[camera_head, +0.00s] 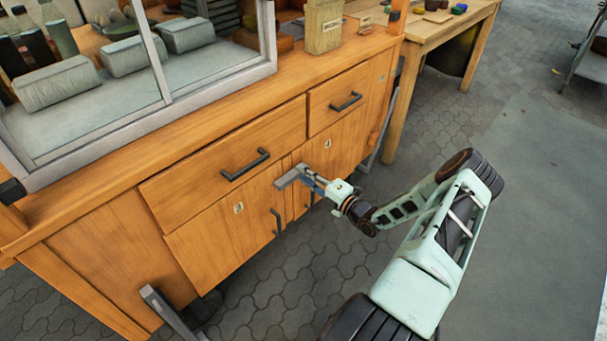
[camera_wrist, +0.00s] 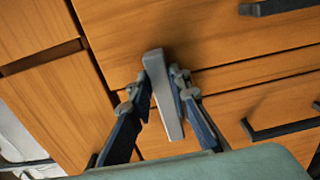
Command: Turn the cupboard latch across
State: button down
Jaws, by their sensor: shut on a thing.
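The cupboard latch is a plain grey bar (camera_head: 287,179) at the top of the seam between the two lower doors of the wooden cabinet. In the wrist view the latch (camera_wrist: 161,82) runs lengthwise between my fingers, its far end by the wood. My gripper (camera_head: 307,178) reaches in from the right in the head view. In the wrist view my gripper (camera_wrist: 162,84) has one finger on each side of the latch and is shut on it. The left door (camera_head: 215,237) and right door (camera_head: 335,148) look closed. The latch's pivot is hidden.
Dark handles stand out from the drawers (camera_head: 245,165) and from the left door (camera_head: 277,222). A glass-fronted case (camera_head: 165,95) stands on top at left. A wooden table (camera_head: 440,32) stands behind at right. The paved floor (camera_head: 510,220) at right is clear.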

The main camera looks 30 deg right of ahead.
dwell(0.5)
jog(key=c, duration=1.8)
grip_release()
jog(key=shift+s, duration=0.1)
jog(key=v, duration=1.2)
jog(key=shift+a, duration=0.1)
